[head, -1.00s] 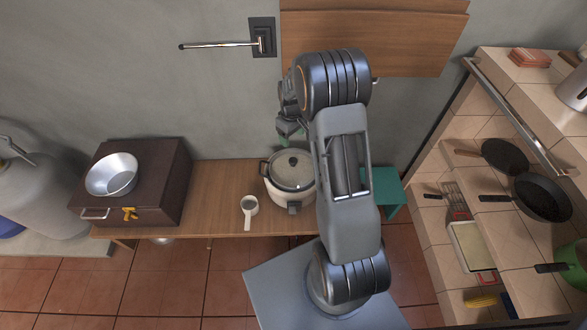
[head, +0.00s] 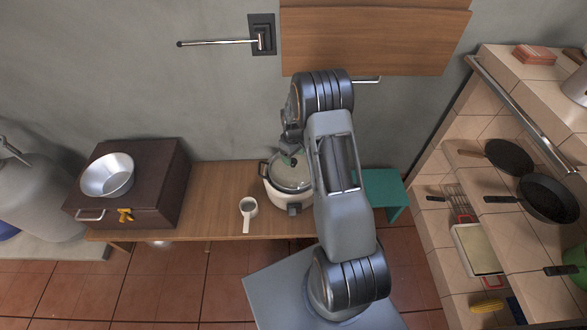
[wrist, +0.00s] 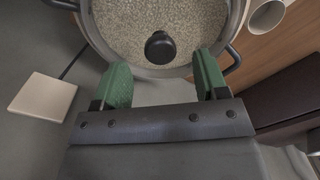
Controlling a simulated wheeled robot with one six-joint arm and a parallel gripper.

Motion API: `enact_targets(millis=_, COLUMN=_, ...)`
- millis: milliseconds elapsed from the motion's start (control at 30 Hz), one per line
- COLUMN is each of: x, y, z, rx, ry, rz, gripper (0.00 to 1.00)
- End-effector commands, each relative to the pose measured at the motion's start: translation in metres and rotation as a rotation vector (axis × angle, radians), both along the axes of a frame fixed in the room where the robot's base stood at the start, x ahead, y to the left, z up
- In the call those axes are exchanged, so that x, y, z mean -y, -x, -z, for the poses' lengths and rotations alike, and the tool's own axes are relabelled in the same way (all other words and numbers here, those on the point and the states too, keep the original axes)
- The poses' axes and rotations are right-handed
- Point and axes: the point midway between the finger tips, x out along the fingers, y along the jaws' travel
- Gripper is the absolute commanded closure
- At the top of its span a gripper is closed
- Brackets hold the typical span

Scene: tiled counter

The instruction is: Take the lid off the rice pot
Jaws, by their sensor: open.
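The white rice pot (head: 282,198) stands on the wooden bench with its lid (head: 297,183) on. In the wrist view the lid (wrist: 125,22) looks clear, with grains showing through it, and a round black knob (wrist: 160,47) stands on it. My gripper (wrist: 162,64) is open, its two green fingers apart and pointing at the lid. The knob lies in line with the gap between the fingertips, just ahead of them; no contact is visible. In the head view my gripper (head: 289,160) is over the back of the pot, partly hidden by my arm.
A white cup with a handle (head: 248,207) is on the wooden bench (head: 215,192), left of the pot. A brown box (head: 160,165) carries a metal bowl (head: 107,175). A teal stool (head: 382,188) is at the right. The wall (head: 225,110) is close behind.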

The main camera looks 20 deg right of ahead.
Motion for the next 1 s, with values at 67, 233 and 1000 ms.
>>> enact_targets(millis=67, x=0.0, y=0.0, z=0.012, rx=-0.003, ry=-0.001, rz=0.0, gripper=0.33)
enact_targets(millis=233, x=-0.001, y=0.0, z=0.036, rx=-0.003, ry=-0.001, rz=0.0, gripper=0.33)
enact_targets(millis=1000, x=-0.001, y=-0.001, z=0.045, rx=0.0, ry=0.0, rz=0.0, gripper=0.75)
